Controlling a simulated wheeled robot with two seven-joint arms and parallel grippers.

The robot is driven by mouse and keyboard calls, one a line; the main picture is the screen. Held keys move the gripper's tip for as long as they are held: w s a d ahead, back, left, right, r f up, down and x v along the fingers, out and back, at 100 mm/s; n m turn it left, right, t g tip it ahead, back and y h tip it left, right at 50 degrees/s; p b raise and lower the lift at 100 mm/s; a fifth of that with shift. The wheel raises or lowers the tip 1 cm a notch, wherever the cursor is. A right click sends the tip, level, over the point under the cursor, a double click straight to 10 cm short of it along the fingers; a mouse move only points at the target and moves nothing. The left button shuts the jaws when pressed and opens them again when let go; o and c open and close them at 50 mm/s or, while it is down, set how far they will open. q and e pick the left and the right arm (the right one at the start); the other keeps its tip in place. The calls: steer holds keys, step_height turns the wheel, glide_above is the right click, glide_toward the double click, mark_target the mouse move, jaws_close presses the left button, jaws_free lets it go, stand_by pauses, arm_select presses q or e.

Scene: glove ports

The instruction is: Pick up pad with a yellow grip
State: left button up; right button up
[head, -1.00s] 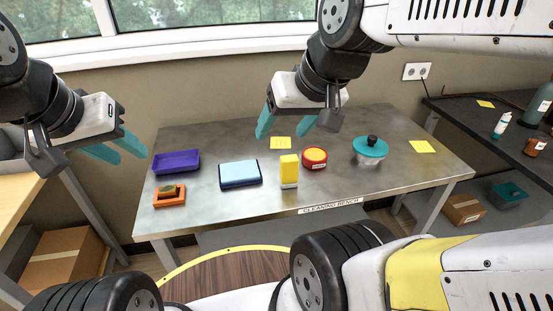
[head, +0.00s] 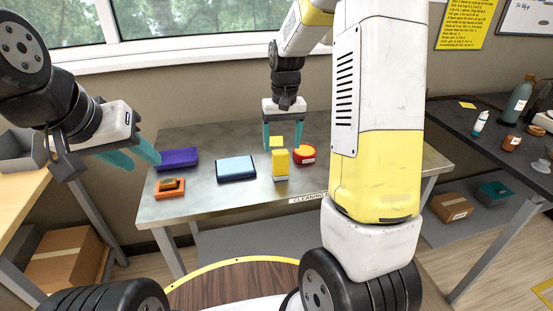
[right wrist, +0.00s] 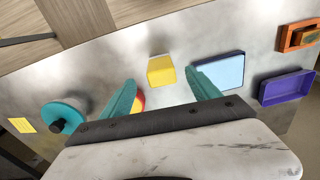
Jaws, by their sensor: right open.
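The yellow block-shaped grip of the pad (head: 280,166) stands upright on the metal bench, with a pale base at its lower edge. In the right wrist view its yellow top (right wrist: 161,70) shows between and beyond the fingertips. My right gripper (head: 282,147) is open and empty, pointing down above and slightly behind the pad; its teal fingers also show in the right wrist view (right wrist: 160,80). I see no contact with the pad. My left gripper (head: 143,162) is open and empty, high at the left.
A red round thing with a yellow top (head: 304,154) sits close right of the pad. A blue pad or tray (head: 236,169), a purple tray (head: 177,158) and an orange holder (head: 170,187) lie to the left. A teal-lidded pot (right wrist: 62,116) is hidden by my arm in the head view.

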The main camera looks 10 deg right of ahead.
mark_target(280, 165)
steer(key=f, duration=0.2)
steer(key=shift+w+d+f, duration=0.25)
steer(key=shift+f, duration=0.15)
steer(key=f, duration=0.7)
steer(key=shift+w+a+f, duration=0.15)
steer(key=shift+w+a, duration=0.1)
steer(key=shift+a, duration=0.1)
steer(key=c, duration=1.4)
steer(key=shift+c, duration=0.2)
steer(key=shift+r, duration=0.2)
